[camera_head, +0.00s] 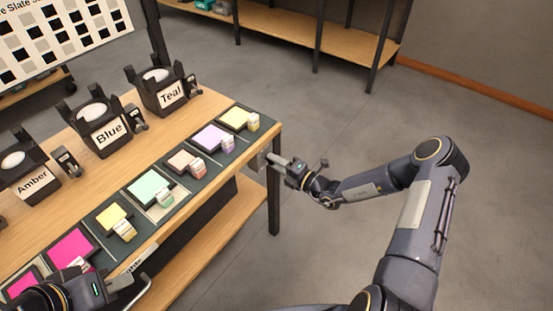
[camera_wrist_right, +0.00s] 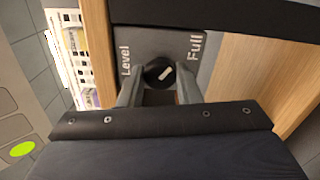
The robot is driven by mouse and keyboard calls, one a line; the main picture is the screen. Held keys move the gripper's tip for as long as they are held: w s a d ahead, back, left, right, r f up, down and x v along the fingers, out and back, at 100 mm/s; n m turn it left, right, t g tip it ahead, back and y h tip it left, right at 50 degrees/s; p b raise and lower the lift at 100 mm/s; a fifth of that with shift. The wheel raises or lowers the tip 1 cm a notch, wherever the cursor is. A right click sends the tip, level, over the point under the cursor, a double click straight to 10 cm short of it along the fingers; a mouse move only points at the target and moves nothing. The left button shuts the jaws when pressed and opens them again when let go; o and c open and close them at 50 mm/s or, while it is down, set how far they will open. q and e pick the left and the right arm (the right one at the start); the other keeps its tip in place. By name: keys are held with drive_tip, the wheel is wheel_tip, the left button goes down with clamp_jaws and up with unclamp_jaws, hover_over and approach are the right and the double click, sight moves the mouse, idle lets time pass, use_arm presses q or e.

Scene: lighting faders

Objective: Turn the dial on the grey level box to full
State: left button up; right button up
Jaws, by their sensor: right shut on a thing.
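The grey level box (camera_wrist_right: 137,42) is on the table's end, lettered "Level" on the left and "Full" on the right in the right wrist view. Its round black dial (camera_wrist_right: 159,72) has a short white mark slanting to the upper right, toward the "Full" side. My right gripper (camera_wrist_right: 159,80) is shut on the dial, one finger on each side. In the head view the box (camera_head: 262,158) is small and partly hidden by my right gripper (camera_head: 274,160). My left gripper (camera_head: 120,281) is low at the table's front edge; its jaws are unclear.
Several pads with colored squares and small blocks line the table (camera_head: 235,97). Black lamps labelled Amber (camera_head: 32,187), Blue (camera_head: 108,134) and Teal (camera_head: 171,95) stand behind them. A board of light and dark squares (camera_head: 60,40) is at the back left. Floor right of the table is clear.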

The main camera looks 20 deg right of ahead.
drive_tip(key=shift+m+p, duration=0.35)
drive_tip(key=shift+m, duration=0.45)
drive_tip(key=o, duration=1)
drive_tip(key=shift+c, duration=0.2)
drive_tip(key=v, duration=0.7)
drive_tip(key=shift+s+d, duration=0.25)
drive_tip(key=shift+s, duration=0.1)
